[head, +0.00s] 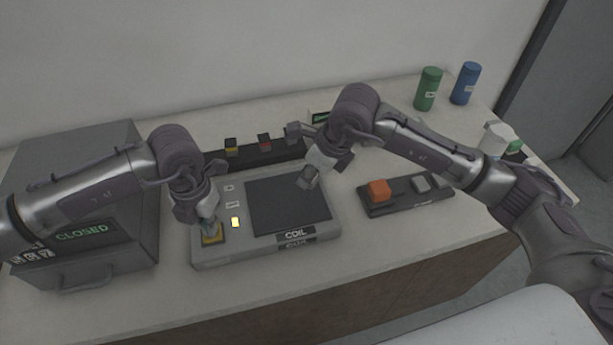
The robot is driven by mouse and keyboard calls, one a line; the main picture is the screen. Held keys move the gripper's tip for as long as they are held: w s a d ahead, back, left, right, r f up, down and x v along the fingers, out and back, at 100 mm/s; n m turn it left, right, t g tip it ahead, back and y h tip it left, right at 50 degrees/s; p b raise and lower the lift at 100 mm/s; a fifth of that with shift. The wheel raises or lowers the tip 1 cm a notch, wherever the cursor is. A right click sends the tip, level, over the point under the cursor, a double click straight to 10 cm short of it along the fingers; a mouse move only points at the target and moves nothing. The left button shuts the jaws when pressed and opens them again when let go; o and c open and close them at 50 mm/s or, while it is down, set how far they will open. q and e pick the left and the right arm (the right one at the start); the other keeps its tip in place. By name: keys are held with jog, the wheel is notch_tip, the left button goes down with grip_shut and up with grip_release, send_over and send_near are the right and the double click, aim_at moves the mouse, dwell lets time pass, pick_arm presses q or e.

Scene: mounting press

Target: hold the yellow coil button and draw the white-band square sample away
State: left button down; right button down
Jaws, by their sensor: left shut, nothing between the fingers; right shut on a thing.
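The yellow coil button (212,239) is at the left front of the grey coil unit (218,258). My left gripper (208,226) is shut and empty, its tips down on or just over the button and partly hiding it. My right gripper (311,174) is shut on a small grey block (307,181), likely the square sample, over the right part of the black coil plate (275,205). I cannot make out a white band on it, nor whether it touches the plate.
A small yellow light (235,222) glows beside the button. Behind stands a black rack (250,153) with yellow-marked and red-marked pieces. A dark tray (405,205) with an orange block (379,190) lies right. A grey cabinet (125,240) reading CLOSED stands left.

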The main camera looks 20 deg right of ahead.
jog(key=d+r, duration=0.3)
jog(key=r, duration=0.3)
jog(key=shift+d+r, duration=0.25)
jog(key=shift+d, duration=0.05)
dwell(0.7)
jog(key=shift+r, duration=0.1)
jog(key=d+r, duration=0.3)
jog(key=r, duration=0.5)
jog(key=shift+r, duration=0.4)
dwell(0.8)
pick_arm(q)
jog(key=shift+r+p, duration=0.4)
jog(key=shift+r, duration=1.15)
pick_arm(e)
jog(key=shift+r, duration=0.4)
pick_arm(q)
jog(key=shift+r, duration=0.1)
